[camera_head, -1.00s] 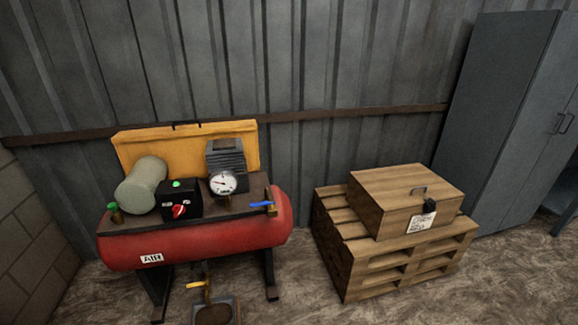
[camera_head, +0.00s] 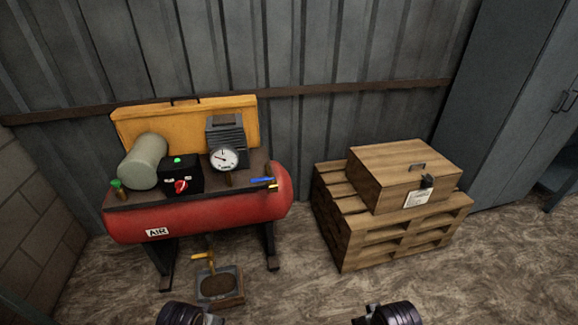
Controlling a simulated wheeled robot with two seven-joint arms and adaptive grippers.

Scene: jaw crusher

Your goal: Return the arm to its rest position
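Two dark, rounded parts of my own arms show at the bottom edge of the head view, one left of the middle and one right of the middle. No gripper fingers show, so I cannot see whether either gripper holds anything. Both parts are apart from the red air compressor (camera_head: 215,220) in the picture. The compressor has a black control box (camera_head: 181,175) with a green light and a red knob, a round white gauge (camera_head: 224,159) and a blue-handled valve (camera_head: 262,180).
A wooden box (camera_head: 390,185) with a padlock sits on stacked pallets (camera_head: 360,248) at the right. A small tray (camera_head: 232,296) stands below the compressor's yellow-handled drain (camera_head: 203,257). A grey cabinet (camera_head: 500,110) stands far right. Floor (camera_head: 300,285) between compressor and pallets is clear.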

